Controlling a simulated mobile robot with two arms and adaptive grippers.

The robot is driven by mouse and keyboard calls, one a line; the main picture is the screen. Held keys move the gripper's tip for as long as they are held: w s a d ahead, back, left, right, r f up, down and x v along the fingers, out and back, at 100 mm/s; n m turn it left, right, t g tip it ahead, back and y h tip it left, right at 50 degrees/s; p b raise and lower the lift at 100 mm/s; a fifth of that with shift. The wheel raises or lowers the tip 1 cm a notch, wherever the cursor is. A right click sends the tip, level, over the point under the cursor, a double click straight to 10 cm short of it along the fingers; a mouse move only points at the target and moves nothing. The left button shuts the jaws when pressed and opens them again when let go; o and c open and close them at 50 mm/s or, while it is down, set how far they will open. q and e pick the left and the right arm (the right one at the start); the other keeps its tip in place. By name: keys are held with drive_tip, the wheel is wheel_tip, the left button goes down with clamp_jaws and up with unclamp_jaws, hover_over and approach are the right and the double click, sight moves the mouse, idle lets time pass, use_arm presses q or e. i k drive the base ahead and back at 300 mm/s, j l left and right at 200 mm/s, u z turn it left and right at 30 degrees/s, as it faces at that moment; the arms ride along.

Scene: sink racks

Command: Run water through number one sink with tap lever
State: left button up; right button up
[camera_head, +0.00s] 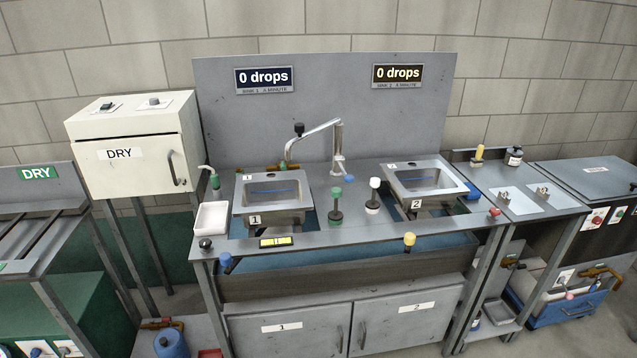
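Number one sink (272,190) is the left metal basin, set in the grey counter and marked with a small label "1". A bent metal tap (318,133) stands behind and between the two basins. Its spout end, with a dark tip, hangs over the back of sink one. A lever with a blue end (347,177) is low on the tap's right side. No water stream is visible from the spout. A display (264,80) above sink one reads "0 drops". Neither of my grippers is in view.
Sink two (423,178) is on the right, under another "0 drops" display (397,75). A white tray (211,219) sits left of sink one. Yellow (409,239) and blue knobs are along the front edge.

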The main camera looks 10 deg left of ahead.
sight(348, 178)
drive_tip(key=i+l, duration=0.2)
drive_tip(key=l, duration=0.15)
drive_tip(key=i+l+u, duration=0.1)
drive_tip(key=i+l, duration=0.35)
drive_tip(key=l, duration=0.25)
drive_tip(key=i+l, duration=0.2)
drive_tip(key=l, duration=0.15)
drive_tip(key=i+l+u, duration=0.1)
drive_tip(key=l, duration=0.25)
drive_tip(key=i+l, duration=0.3)
drive_tip(key=l+u, duration=0.05)
